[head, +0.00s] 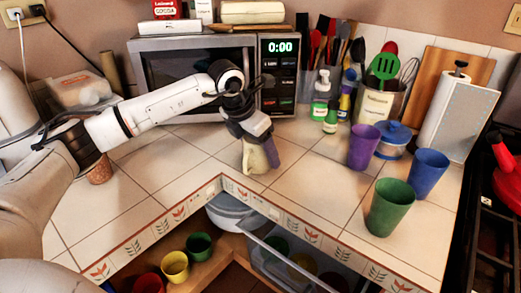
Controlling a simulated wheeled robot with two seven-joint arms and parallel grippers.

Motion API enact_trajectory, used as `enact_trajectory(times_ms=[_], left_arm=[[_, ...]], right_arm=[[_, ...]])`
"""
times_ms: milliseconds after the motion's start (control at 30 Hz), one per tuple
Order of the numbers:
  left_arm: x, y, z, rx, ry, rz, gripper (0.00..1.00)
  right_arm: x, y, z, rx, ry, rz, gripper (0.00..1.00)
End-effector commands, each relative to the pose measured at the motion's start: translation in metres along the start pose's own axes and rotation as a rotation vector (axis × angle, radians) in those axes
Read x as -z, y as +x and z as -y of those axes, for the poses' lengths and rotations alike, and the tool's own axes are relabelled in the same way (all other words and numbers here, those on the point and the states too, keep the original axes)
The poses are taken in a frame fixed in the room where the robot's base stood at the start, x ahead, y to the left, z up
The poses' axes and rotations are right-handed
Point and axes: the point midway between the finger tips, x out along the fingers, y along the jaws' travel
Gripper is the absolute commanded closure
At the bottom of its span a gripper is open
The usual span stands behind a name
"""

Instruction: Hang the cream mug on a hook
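The cream mug (253,161) is on or just above the tiled counter, in the middle of the head view. My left gripper (262,148) points down at it from above. A purple-grey finger overlaps the mug's right side, and the gripper's body hides the mug's top. I cannot tell whether the fingers are closed on the mug, or whether its base touches the tiles. I see no hook in this view. My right gripper is not in view.
A microwave (190,68) stands behind my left arm. A purple cup (363,148), a blue cup (428,174) and a green cup (390,207) stand on the right. Below the counter edge are an open drawer (290,262) and several coloured cups. The tiles right of the mug are clear.

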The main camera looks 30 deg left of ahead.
Motion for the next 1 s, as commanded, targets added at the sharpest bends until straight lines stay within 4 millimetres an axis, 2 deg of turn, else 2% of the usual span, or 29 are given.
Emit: enact_trajectory(times_ms=[433,567,800,1000], left_arm=[[-0.001,-0.004,0.0,0.0,0.0,0.002,0.21],[-0.001,-0.023,0.0,-0.001,0.001,0.004,0.21],[0.0,-0.072,0.0,0.0,0.001,0.005,0.21],[0.001,-0.098,0.0,0.0,0.0,0.002,0.21]], right_arm=[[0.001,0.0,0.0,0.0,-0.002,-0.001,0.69],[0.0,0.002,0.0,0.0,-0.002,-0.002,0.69],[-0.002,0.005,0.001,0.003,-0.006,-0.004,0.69],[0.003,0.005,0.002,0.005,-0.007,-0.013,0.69]])
